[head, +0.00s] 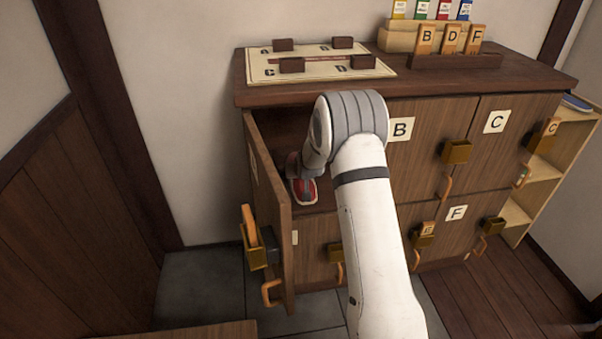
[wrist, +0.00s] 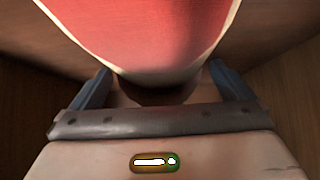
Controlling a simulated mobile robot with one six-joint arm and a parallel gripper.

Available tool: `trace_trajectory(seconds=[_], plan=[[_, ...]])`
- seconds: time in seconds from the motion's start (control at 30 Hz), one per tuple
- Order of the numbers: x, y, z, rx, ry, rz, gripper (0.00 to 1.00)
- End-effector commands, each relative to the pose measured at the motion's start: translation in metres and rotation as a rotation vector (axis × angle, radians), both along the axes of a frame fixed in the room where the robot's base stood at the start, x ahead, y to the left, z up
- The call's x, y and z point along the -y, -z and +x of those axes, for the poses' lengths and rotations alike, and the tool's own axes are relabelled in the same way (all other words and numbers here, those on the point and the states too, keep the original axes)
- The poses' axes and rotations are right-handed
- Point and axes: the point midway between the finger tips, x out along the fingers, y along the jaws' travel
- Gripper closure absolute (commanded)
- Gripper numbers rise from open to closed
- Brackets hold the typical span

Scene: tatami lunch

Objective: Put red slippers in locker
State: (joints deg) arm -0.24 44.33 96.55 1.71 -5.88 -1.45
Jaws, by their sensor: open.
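The red slippers (head: 306,191), with a pale edge, show in part inside the open upper-left locker compartment (head: 322,205). I cannot tell from here whether both are there. My arm reaches into this compartment and hides much of it. In the wrist view a red slipper (wrist: 165,35) fills the top, very close. My gripper (wrist: 158,88) has its two dark fingers spread wide, one at each side below the slipper. The fingers do not visibly close on it. In the head view the fingertips are hidden.
The compartment's door (head: 270,205) stands open at the left, with a key-like wooden tag (head: 251,226) in its lock. Doors B (head: 425,150), C (head: 497,125) and F (head: 460,215) are shut. A board (head: 330,68) and tag rack (head: 455,61) sit on top.

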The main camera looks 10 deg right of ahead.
Motion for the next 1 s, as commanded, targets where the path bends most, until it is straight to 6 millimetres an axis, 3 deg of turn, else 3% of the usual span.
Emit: trace_trajectory(seconds=[0.17, 0.5, 0.87, 1.0], plan=[[0.0, -0.016, -0.01, 0.001, 0.0, 0.0, 0.0], [-0.001, -0.067, -0.061, 0.002, -0.001, 0.0, 0.0], [-0.001, -0.096, -0.094, -0.017, -0.001, 0.0, 0.0], [-0.002, -0.122, -0.135, -0.096, -0.006, 0.003, 0.0]])
